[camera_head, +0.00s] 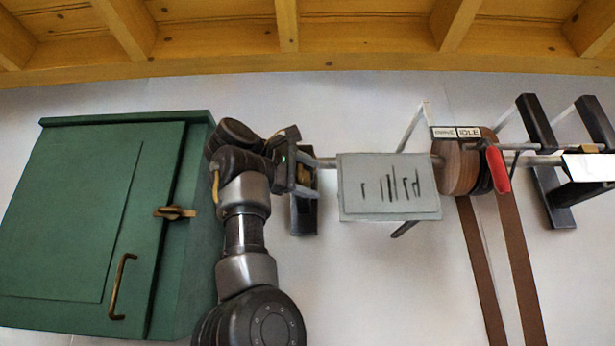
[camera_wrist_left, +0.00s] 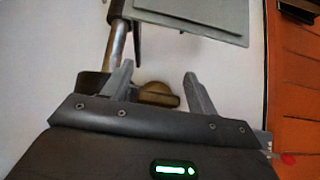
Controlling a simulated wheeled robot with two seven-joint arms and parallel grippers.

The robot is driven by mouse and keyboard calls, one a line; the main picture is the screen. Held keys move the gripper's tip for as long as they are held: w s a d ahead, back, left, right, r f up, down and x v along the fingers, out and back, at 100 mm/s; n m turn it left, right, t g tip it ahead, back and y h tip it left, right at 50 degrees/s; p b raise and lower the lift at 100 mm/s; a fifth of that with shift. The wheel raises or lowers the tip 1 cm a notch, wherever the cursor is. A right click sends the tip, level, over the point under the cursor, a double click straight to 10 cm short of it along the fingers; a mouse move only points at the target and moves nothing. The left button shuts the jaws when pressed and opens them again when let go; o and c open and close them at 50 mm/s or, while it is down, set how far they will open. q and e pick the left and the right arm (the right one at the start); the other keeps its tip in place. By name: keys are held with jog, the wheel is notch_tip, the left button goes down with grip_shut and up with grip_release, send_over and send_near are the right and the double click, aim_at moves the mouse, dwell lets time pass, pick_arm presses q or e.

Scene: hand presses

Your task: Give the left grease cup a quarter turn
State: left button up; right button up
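The left grease cup shows as a small rounded brass piece (camera_wrist_left: 158,95) in the left wrist view, between the fingers of my left gripper (camera_wrist_left: 158,76). The fingers are apart, with pale wall showing between them and the brass. I cannot tell whether either finger touches it. In the head view the brass cup (camera_head: 304,174) is partly hidden by my left gripper (camera_head: 298,172), at the dark bearing bracket (camera_head: 304,217) on the left end of the shaft (camera_head: 327,163). My right gripper is in neither view.
A grey board with tally marks (camera_head: 390,187) hangs just right of the gripper. Further right are a wooden pulley (camera_head: 455,168), a red-handled lever (camera_head: 497,170), brown belts (camera_head: 520,265) and a dark bracket (camera_head: 545,165). A green cabinet (camera_head: 80,220) stands left. Wooden beams (camera_head: 288,25) run above.

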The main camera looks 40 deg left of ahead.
pick_arm(q)
jog(key=shift+s+a, duration=0.1)
jog(key=shift+s, duration=0.2)
jog(key=s+a+b, duration=0.1)
jog(key=s+b, duration=0.3)
jog(key=s, duration=0.6)
jog(key=shift+a+b, duration=0.15)
jog(key=shift+b, duration=0.15)
